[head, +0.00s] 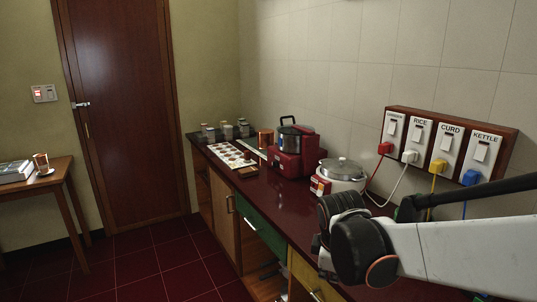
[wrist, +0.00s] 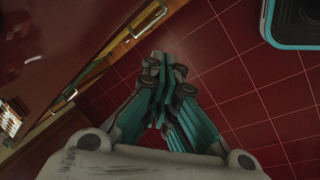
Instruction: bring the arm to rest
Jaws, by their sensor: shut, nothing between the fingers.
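My gripper (wrist: 165,72) shows in the wrist view with its teal fingers drawn together and nothing between them. It points down over the red tiled floor (wrist: 235,75), beside the front of the counter. In the head view my arm's white link and dark joint are at the lower right, in front of the counter (head: 275,197). The gripper itself cannot be made out in the head view.
Drawers and cupboards line the counter front, and one green drawer (head: 259,225) shows. A red appliance (head: 290,150) and a white lidded cooker (head: 343,172) stand on top. Labelled switches (head: 445,146) hang behind. A side table (head: 62,176) stands left; floor between is clear.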

